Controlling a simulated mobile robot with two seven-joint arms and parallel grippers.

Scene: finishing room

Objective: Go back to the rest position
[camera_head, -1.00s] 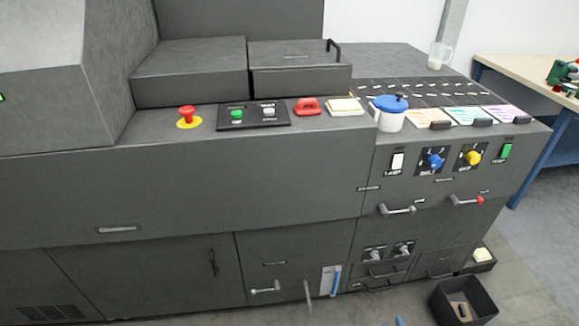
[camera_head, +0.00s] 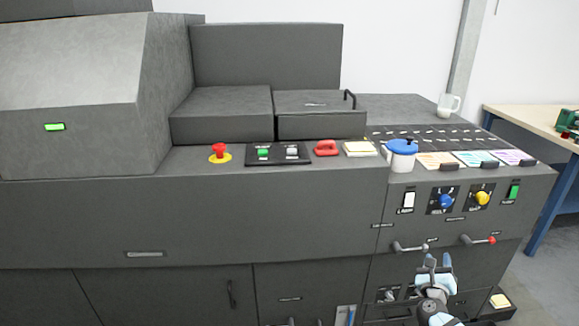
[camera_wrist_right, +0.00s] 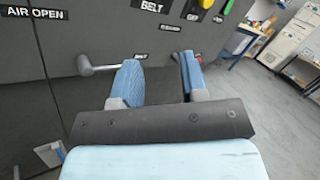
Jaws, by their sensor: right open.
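My right gripper (camera_head: 436,264) is at the lower right of the head view, in front of the machine's lower right panel. It is open, with blue-padded fingers pointing up and nothing between them. In the right wrist view the two blue fingers (camera_wrist_right: 166,82) stand apart, facing the dark machine front. A grey lever handle (camera_wrist_right: 100,66) shows just left of the fingers there, apart from them. My left gripper is not in view.
The grey machine (camera_head: 260,218) fills most of the head view. A blue-lidded pot (camera_head: 401,157) stands on the ledge. Open floor (camera_head: 545,285) lies at the right.

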